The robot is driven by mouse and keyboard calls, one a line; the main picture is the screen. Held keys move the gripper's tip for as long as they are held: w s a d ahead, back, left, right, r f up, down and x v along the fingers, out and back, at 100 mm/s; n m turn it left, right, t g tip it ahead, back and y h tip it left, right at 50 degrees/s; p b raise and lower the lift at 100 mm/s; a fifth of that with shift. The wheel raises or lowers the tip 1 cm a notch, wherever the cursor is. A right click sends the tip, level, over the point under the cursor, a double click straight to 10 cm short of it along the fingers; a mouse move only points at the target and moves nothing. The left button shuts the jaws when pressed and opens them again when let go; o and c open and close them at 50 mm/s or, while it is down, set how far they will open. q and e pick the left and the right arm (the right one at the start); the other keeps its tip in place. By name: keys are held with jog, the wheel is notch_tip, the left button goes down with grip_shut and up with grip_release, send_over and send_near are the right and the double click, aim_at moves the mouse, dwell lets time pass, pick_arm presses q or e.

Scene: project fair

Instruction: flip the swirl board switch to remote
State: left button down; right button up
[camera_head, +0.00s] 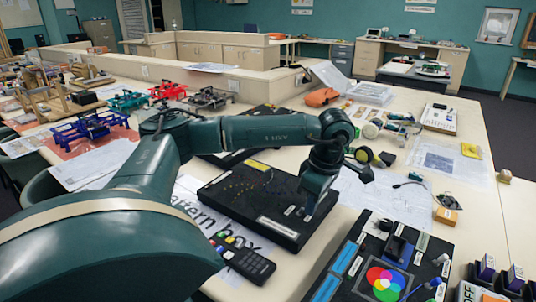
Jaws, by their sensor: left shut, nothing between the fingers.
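A black board (240,208) with small yellow and green dots and white labels lies on the table in the middle, beside a sheet reading "...tern box". It may be the swirl board, but no readable name on it confirms this. My left gripper (308,213) points down at the right part of this board, shut and empty. Its fingertips are close to the white labels there. Whether they touch a switch is too small to tell. The switch and its setting are hidden or too small to see. My right gripper is out of view.
A black remote control (248,264) lies at the board's front edge. A second dark board with coloured circles (384,280) stands at the front right. Coloured frames (88,127) stand at the left.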

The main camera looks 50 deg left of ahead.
pick_arm(q)
jog(key=shift+f+b, duration=0.6)
jog(key=shift+f, duration=0.35)
jog(key=shift+s+a, duration=0.25)
jog(key=shift+a, duration=0.6)
jog(key=shift+r, duration=0.15)
notch_tip(320, 180, up, 7)
jog(key=p, duration=0.5)
jog(key=shift+d, duration=0.35)
jog(key=shift+w, duration=0.1)
